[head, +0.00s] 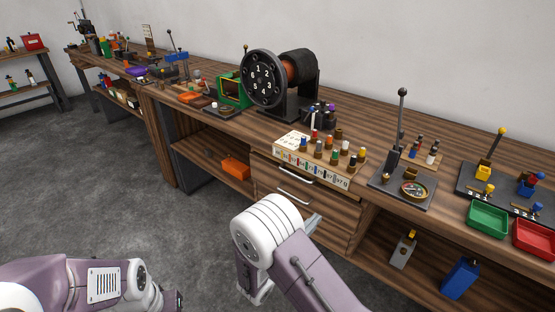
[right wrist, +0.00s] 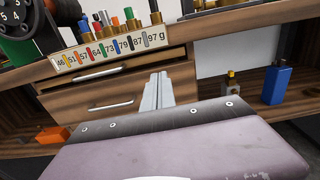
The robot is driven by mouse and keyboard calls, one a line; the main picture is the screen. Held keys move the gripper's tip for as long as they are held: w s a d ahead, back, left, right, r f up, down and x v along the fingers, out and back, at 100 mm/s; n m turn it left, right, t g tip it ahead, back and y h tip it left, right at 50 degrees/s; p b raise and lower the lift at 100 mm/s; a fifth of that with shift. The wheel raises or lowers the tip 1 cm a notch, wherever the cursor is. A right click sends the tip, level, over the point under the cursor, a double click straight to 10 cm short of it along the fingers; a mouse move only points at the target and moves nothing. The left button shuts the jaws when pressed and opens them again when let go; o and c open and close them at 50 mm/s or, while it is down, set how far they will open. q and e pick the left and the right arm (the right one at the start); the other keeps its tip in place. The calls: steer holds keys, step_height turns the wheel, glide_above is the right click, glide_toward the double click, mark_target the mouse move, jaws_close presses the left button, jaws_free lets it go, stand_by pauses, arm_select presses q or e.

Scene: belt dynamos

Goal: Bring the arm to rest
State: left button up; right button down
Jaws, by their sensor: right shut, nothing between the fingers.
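My right arm (head: 268,225) reaches in from the bottom of the head view, bent in front of the workbench. Its gripper (head: 314,220) shows only in small part behind the arm, in front of the drawers. In the right wrist view the gripper (right wrist: 157,92) is shut and empty, its fingers together and pointing at the drawer fronts. I see nothing held. My left arm (head: 80,285) lies along the lower left edge of the head view. Its jaws do not show.
The wooden workbench (head: 215,130) carries a dial machine (head: 265,82), a numbered rack (head: 310,170) of coloured pegs, a lever plate (head: 405,195), a green tray (head: 487,219) and a red tray (head: 535,238). A blue box (head: 460,278) stands below. The grey floor at left is clear.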

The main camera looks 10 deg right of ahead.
steer(key=s+d+r+m+g+h, duration=0.1)
steer(key=s+d+r+m+g, duration=0.2)
steer(key=s+d+m+g, duration=0.3)
steer(key=s+d+r+m+g+h, duration=0.1)
steer(key=s+d+r+m+g, duration=0.3)
steer(key=d, duration=0.3)
steer(key=s+a+f+m+g+y, duration=0.1)
steer(key=s+f+m+g+y, duration=0.1)
steer(key=s+f+m+y, duration=0.3)
steer(key=s+a+f+m+g+y, duration=0.1)
steer(key=s+f+m+g+y, duration=0.15)
steer(key=s, duration=0.45)
steer(key=w+a+f+m+t+y, duration=0.1)
steer(key=a+f+m+t+y, duration=0.2)
steer(key=a, duration=0.4)
steer(key=w+a+f+m+t+y, duration=0.1)
steer(key=w+a+f+m+y, duration=0.1)
steer(key=a+m+y, duration=0.5)
step_height(320, 180, up, 18)
steer(key=w+a+n+h+p, duration=0.1)
steer(key=p, duration=1.6)
steer(key=shift+w+a+f+n+t+p, duration=0.15)
steer(key=shift+w+a+n+t+p, duration=0.15)
steer(key=shift+w+n+t, duration=0.1)
steer(key=shift+f, duration=0.1)
steer(key=c, duration=2.1)
jaws_free()
steer(key=shift+c, duration=0.2)
